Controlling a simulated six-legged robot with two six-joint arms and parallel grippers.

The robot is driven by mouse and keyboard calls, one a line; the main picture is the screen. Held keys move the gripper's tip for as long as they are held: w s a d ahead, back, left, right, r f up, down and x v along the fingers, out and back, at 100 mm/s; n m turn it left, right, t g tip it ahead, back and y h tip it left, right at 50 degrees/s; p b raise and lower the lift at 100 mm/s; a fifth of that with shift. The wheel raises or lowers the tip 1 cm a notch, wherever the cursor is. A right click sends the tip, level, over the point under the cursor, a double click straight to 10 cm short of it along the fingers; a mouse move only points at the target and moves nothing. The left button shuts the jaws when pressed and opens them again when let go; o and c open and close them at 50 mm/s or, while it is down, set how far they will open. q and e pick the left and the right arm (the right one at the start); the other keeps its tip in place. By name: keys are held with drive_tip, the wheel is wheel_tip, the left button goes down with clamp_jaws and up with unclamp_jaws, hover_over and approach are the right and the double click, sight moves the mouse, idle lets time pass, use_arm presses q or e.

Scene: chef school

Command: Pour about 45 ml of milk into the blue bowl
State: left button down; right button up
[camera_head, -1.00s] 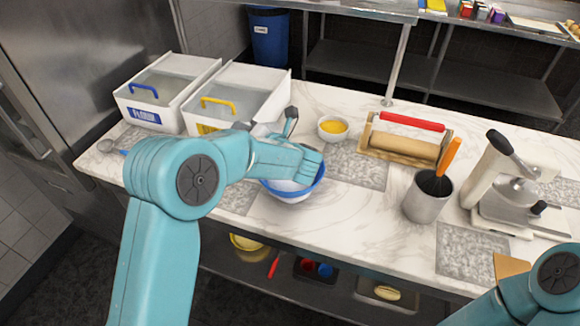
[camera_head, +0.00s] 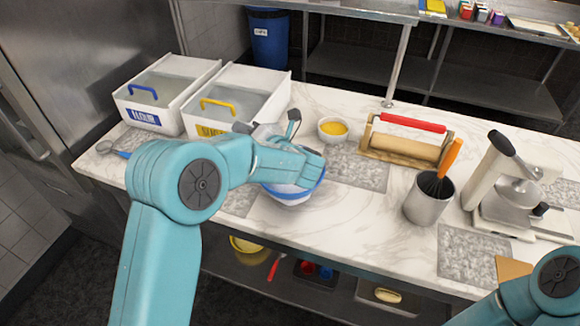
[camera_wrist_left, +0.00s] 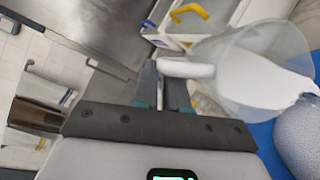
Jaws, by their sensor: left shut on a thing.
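The blue bowl (camera_head: 291,199) stands on the marble counter, partly hidden behind my left wrist in the head view. A strip of its blue side (camera_wrist_left: 269,140) shows at the lower right of the left wrist view. My left gripper (camera_wrist_left: 166,88) is shut on the pale handle of a clear jug (camera_wrist_left: 232,52). The jug is strongly tilted and white milk (camera_wrist_left: 262,82) lies along its lower side, reaching the mouth beside the bowl. My right gripper is out of view.
Two white bins (camera_head: 166,84) stand behind and left. A small bowl of yellow food (camera_head: 333,129), a rolling pin on a stand (camera_head: 405,146), a metal pot with a whisk (camera_head: 427,206) and a lever appliance (camera_head: 510,190) stand right.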

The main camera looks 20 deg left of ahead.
use_arm(q)
drive_tip(key=shift+s+d, duration=0.1)
drive_tip(key=shift+d, duration=0.05)
idle(0.4)
drive_tip(key=shift+s+d, duration=0.1)
drive_tip(key=shift+w+d+y, duration=0.1)
drive_tip(key=shift+w+y, duration=0.1)
drive_tip(key=shift+y, duration=0.1)
drive_tip(key=shift+s, duration=0.1)
